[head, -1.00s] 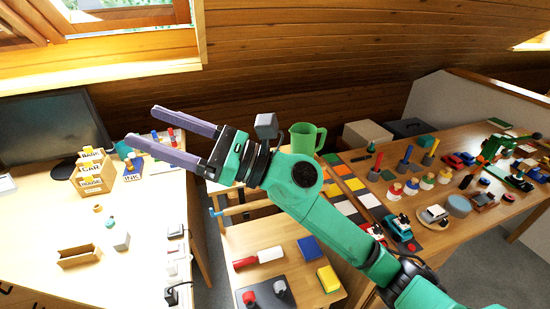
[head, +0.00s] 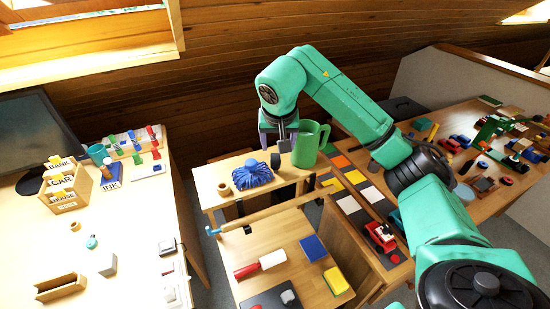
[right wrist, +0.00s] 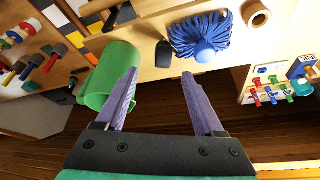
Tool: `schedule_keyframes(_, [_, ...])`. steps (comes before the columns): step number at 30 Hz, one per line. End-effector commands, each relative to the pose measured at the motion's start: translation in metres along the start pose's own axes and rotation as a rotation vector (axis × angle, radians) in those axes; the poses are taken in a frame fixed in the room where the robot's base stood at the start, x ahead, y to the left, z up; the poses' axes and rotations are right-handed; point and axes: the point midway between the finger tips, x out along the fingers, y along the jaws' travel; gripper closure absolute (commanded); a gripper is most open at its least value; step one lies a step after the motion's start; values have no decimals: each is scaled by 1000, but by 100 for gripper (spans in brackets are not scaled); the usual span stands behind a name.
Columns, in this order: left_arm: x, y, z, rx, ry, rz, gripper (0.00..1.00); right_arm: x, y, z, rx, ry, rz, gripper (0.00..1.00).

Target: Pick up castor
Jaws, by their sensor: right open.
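A small dark object, seemingly the castor (head: 275,161), stands on the small wooden table beside a blue mop-like head. In the right wrist view the castor (right wrist: 163,53) lies just beyond the fingertips, roughly between their lines. My right gripper (head: 279,144) points down above it, open and empty; its purple fingers also show in the right wrist view (right wrist: 159,74), apart from the castor. My left gripper is not in view.
A green jug (head: 308,146) stands close to the right gripper, beside one finger in the right wrist view (right wrist: 110,78). The blue mop head (head: 252,174) and a tan ring (head: 224,189) are left of the castor. A wooden rail (head: 265,213) runs in front.

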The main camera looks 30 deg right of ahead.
Motion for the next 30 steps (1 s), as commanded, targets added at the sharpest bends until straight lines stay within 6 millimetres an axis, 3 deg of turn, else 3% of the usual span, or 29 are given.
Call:
schedule_keyframes(2, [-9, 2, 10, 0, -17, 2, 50, 12, 0, 0, 0, -5, 1, 30])
schedule_keyframes(5, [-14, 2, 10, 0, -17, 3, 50, 24, 0, 0, -1, -4, 0, 30])
schedule_keyframes(10, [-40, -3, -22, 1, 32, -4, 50, 50, -2, 0, -1, -8, 1, 30])
schedule_keyframes(13, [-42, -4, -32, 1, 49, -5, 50, 69, -3, 1, 0, -5, -2, 30])
schedule_keyframes(20, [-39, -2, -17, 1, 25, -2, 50, 76, -3, 1, 0, 0, -3, 30])
schedule_keyframes(24, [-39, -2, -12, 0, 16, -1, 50, 76, -3, 1, 0, 0, -3, 80])
schedule_keyframes(26, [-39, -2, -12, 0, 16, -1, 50, 76, -3, 1, 0, 0, -3, 100])
schedule_keyframes(30, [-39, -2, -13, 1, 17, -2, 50, 75, -3, 1, 0, 0, -3, 100])
